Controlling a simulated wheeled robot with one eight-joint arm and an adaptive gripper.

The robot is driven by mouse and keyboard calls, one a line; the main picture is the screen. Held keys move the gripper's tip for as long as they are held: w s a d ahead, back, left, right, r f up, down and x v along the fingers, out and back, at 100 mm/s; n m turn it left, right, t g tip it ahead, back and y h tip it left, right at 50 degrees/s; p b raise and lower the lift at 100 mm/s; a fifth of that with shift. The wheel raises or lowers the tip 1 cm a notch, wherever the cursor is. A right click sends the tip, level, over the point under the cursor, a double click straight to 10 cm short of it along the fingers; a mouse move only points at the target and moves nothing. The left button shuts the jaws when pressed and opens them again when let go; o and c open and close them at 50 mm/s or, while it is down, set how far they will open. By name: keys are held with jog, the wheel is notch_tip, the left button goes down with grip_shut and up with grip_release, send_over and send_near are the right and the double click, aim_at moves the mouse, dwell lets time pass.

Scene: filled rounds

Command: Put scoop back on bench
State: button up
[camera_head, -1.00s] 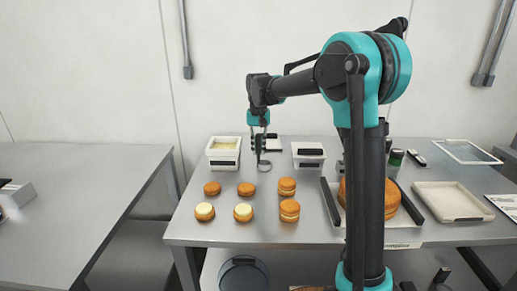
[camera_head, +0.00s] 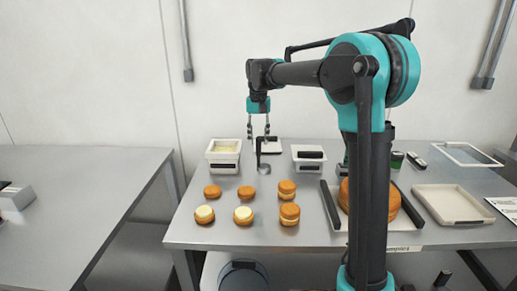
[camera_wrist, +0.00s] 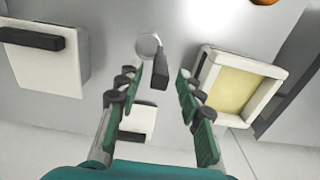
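The scoop (camera_head: 264,168) is on the steel bench (camera_head: 335,233) in the head view, its dark handle upright and its round grey bowl low at the bench top. In the wrist view the scoop (camera_wrist: 159,74) lies beyond the fingertips, between their lines, with a visible gap to both. My gripper (camera_head: 258,136) is above the scoop, fingers spread and pointing down. In the wrist view my gripper (camera_wrist: 157,78) is open with nothing between its pads.
A tub with pale filling (camera_head: 223,146) stands left of the scoop, and a white tub with a black handle (camera_head: 308,152) right. Several round cakes (camera_head: 243,215) sit in front. A large cake (camera_head: 394,200) and an empty tray (camera_head: 451,203) are further right.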

notch_tip(320, 180, up, 6)
jog(key=shift+r, duration=0.1)
